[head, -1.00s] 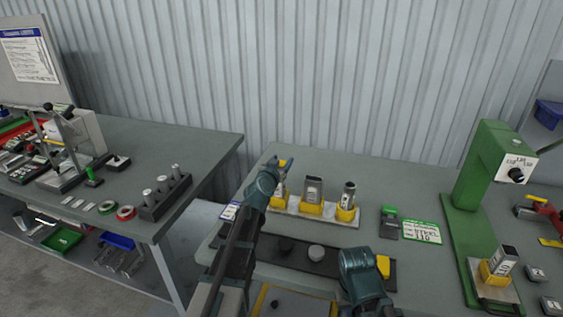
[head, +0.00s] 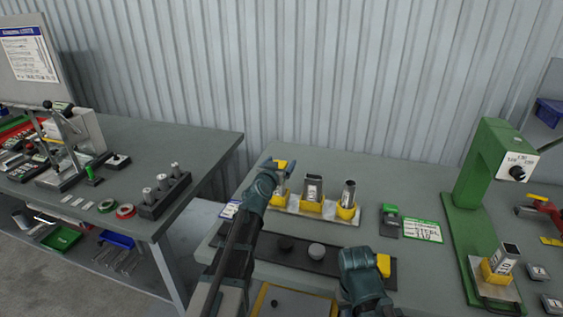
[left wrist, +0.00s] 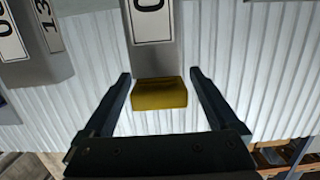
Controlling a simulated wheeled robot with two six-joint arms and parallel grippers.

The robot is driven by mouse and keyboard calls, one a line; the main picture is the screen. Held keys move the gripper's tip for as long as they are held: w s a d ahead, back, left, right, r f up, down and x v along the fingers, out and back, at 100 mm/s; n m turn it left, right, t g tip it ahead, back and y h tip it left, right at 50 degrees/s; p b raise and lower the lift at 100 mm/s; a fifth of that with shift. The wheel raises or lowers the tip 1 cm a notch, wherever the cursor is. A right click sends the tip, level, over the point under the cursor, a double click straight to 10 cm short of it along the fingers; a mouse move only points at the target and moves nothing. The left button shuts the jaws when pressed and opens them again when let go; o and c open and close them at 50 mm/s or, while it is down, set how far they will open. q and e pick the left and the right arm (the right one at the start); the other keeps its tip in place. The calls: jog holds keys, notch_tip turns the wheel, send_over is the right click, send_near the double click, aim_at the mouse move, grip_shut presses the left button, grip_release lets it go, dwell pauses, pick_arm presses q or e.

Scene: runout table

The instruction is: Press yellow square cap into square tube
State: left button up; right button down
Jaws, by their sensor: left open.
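A yellow square cap (head: 281,164) sits at the top of the leftmost square tube (head: 281,188), which stands in the rack. In the left wrist view the cap (left wrist: 160,94) touches the end of the labelled grey tube (left wrist: 153,50); how deep it sits I cannot tell. My left gripper (head: 274,164) is at the cap. Its two fingers (left wrist: 160,100) are open, one on each side of the cap, with gaps. My right gripper (head: 378,264) is low at the front of the table beside a yellow block-like piece (head: 383,265); its fingers are not clear.
Two more tubes (head: 313,189) (head: 348,194) stand in yellow holders on the rack. A dark strip (head: 268,246) with round caps lies in front. A green press (head: 485,180) with a tube (head: 504,258) under it stands right. Another bench (head: 215,150) is left.

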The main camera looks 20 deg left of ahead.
pick_arm(q)
jog(key=s+r+p, duration=0.1)
jog(key=s, duration=1.1)
jog(key=shift+s+a+r+p, duration=0.2)
jog(key=shift+r+p, duration=0.15)
jog(key=shift+r, duration=0.05)
